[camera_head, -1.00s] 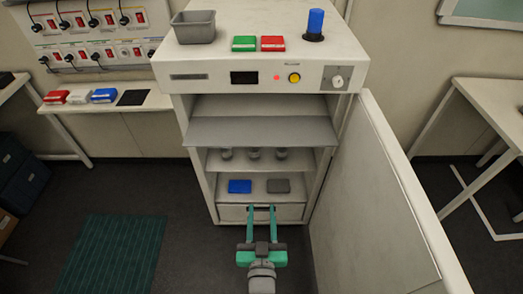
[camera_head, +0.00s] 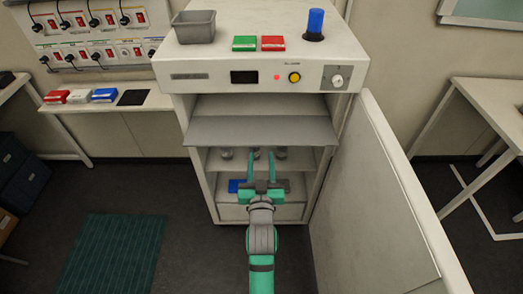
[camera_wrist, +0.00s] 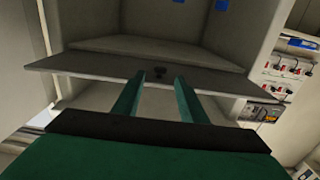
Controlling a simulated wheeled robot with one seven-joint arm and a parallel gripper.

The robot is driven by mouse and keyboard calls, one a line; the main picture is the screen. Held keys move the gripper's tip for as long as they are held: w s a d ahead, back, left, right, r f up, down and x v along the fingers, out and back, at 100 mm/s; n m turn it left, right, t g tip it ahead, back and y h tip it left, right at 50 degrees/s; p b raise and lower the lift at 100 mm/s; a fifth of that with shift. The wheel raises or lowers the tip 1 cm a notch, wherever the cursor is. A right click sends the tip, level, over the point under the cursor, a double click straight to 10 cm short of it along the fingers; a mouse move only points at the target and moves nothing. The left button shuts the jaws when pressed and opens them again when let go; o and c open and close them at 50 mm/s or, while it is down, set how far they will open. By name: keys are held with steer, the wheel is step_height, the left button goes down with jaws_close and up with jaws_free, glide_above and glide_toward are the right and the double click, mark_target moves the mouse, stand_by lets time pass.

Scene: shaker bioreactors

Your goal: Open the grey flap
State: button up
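The grey flap (camera_head: 258,131) is a flat panel across the upper part of the white cabinet's opening in the head view. It looks tilted, with its near edge sticking out towards me. In the wrist view the flap (camera_wrist: 95,65) shows as a thin grey band with a small dark piece (camera_wrist: 160,72) at its middle. My gripper (camera_head: 263,154) is below the flap's near edge in the head view. Its two green fingers (camera_wrist: 158,82) are apart with nothing held between them, and their tips overlap the flap's band in the wrist view. Whether they touch it I cannot tell.
The cabinet (camera_head: 185,68) has its white door (camera_head: 385,200) swung open on the right. Behind my gripper are a shelf with several small vessels (camera_head: 226,154) and a lower level with a blue box (camera_head: 236,186).

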mark_target(261, 132)
steer(key=shift+w, duration=2.4)
